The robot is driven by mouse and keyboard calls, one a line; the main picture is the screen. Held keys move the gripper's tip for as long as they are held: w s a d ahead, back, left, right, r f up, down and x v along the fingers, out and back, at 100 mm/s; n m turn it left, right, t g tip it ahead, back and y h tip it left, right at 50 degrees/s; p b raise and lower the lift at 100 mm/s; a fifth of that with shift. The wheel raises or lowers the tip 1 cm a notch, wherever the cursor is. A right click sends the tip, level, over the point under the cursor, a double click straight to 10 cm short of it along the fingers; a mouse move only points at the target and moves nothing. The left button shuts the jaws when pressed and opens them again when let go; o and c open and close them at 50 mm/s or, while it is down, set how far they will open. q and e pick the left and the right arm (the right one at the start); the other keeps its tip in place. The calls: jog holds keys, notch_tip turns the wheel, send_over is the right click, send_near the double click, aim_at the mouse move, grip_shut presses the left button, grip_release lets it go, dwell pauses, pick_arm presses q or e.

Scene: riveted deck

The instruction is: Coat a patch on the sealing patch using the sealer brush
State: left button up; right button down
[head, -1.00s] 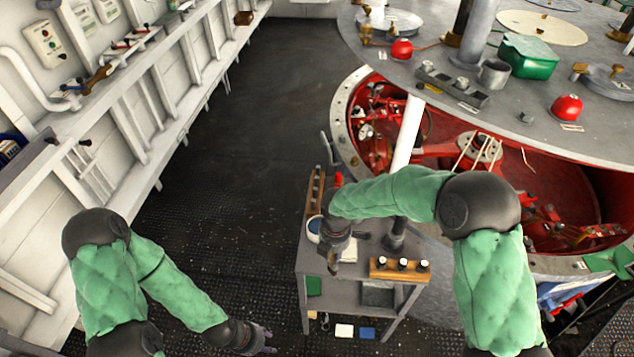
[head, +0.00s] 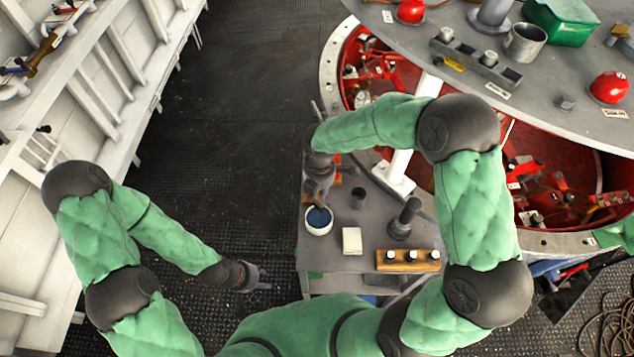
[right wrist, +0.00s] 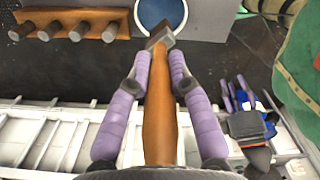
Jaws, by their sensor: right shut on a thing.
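My right gripper (head: 319,190) is at the far left of the grey bench. In the right wrist view its purple fingers (right wrist: 160,75) are shut on the wooden handle of the sealer brush (right wrist: 160,110). The bowl (head: 318,221) sits on the bench. A small cream square (head: 352,240), perhaps the sealing patch, lies right of it. My left gripper (head: 262,277) is open and empty over the floor, left of the bench.
A wooden rack with dark pegs (head: 407,260) lies at the bench's front right. The dark floor at left is clear.

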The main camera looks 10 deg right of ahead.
aim_at(319, 201)
jog(key=shift+s+f+b, duration=0.1)
jog(key=shift+f+b, duration=0.45)
jog(key=shift+f, duration=0.05)
notch_tip(319, 201, down, 5)
jog(key=b, duration=0.4)
jog(key=shift+r, duration=0.15)
jog(key=shift+f, duration=0.45)
dwell(0.7)
jog(key=shift+f, duration=0.1)
dwell(0.9)
jog(key=shift+r+p, duration=2.8)
jog(key=shift+r, duration=0.8)
jog(key=shift+f, duration=0.1)
